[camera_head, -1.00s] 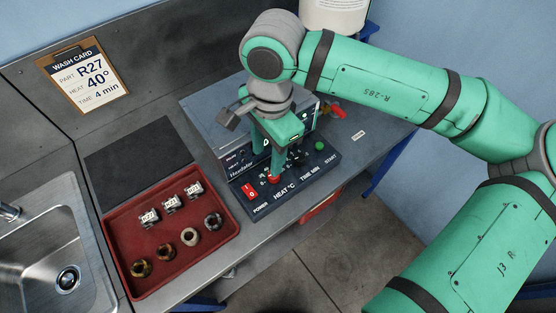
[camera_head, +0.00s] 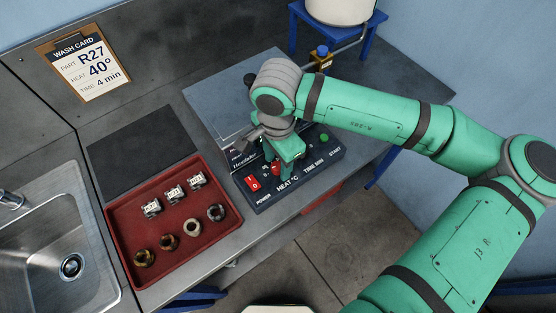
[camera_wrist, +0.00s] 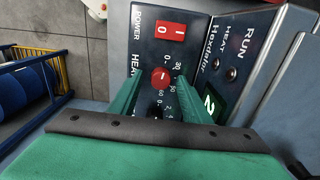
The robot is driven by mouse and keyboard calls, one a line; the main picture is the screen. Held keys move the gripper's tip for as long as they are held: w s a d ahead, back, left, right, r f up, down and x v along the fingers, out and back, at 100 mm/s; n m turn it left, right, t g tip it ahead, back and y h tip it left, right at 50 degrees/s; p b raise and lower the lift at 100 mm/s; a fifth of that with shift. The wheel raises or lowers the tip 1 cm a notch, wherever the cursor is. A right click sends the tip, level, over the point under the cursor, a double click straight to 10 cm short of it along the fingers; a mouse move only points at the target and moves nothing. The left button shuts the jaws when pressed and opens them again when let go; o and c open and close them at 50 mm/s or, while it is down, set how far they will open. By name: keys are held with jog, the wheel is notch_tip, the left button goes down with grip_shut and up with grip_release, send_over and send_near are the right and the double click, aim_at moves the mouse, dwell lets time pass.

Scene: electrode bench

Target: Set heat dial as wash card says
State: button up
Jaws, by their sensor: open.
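The wash card (camera_head: 83,68) on its clipboard at the upper left reads part R27, heat 40°, time 4 min. The heat dial (camera_wrist: 160,78) is a small round red knob with a scale around it, above the "HEAT °C" label on the dark control panel (camera_head: 263,198). My gripper (camera_wrist: 157,86) is open, with its green fingers pointing at the panel and one fingertip on each side of the dial. I cannot tell whether they touch it. The dial's exact setting is too small to read.
The red power switch (camera_wrist: 171,30) sits beside the dial, and a green start button (camera_head: 324,138) is at the panel's far end. A red tray (camera_head: 222,240) with several rings and labelled parts lies left of the washer. A sink (camera_head: 30,245) is further left.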

jog(key=shift+w+f, duration=0.15)
jog(key=shift+a, duration=0.25)
jog(key=c, duration=1)
jog(key=shift+a, duration=0.15)
jog(key=shift+c, duration=0.2)
jog(key=shift+d, duration=0.45)
